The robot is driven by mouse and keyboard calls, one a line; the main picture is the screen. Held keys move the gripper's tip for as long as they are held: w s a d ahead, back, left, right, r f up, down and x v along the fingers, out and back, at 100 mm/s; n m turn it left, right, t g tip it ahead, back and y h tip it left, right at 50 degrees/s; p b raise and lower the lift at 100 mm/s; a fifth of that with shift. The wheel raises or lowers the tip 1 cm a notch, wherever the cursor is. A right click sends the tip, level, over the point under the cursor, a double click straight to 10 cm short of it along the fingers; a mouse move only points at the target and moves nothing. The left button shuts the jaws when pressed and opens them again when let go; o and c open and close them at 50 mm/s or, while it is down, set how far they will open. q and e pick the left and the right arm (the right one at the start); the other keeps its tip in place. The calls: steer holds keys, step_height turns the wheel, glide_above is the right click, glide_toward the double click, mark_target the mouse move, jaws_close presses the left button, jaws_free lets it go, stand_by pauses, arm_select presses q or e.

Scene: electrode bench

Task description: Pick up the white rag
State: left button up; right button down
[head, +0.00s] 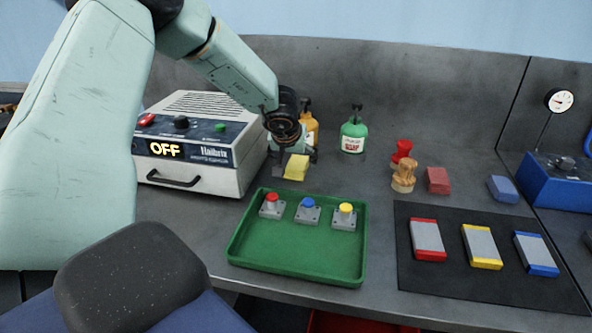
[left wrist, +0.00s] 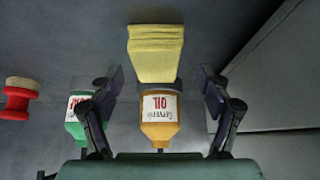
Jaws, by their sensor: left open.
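No white rag shows in either view. A folded yellow cloth or pad (head: 297,167) lies on the grey bench, right of the power unit; it also shows at the top middle of the left wrist view (left wrist: 155,54). A red folded cloth or block (head: 438,180) and a blue one (head: 503,189) lie farther right. My right gripper is not in view.
The power unit (head: 190,178) reading OFF stands left. A green bottle (head: 354,134) and a red-and-tan brush or spool (head: 404,175) stand behind. A green tray (head: 300,262) with three buttons and a dark mat (head: 480,285) with three coloured blocks lie in front.

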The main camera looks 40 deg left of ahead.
arm_select(q)
steer(key=shift+x, duration=1.1)
steer(key=shift+d+r, duration=0.15)
steer(key=shift+d, duration=0.15)
steer(key=shift+s+d+r, duration=0.15)
steer(key=shift+s+r, duration=0.1)
steer(key=shift+c, duration=1.1)
steer(key=shift+w+a+f, duration=0.2)
steer(key=shift+a+f, duration=0.05)
steer(key=shift+f, duration=0.05)
steer(key=c, duration=0.4)
steer(key=shift+d+r, duration=0.1)
steer(key=c, duration=0.3)
steer(key=shift+s+r, duration=0.15)
steer(key=shift+c, duration=0.8)
steer(key=shift+w, duration=0.2)
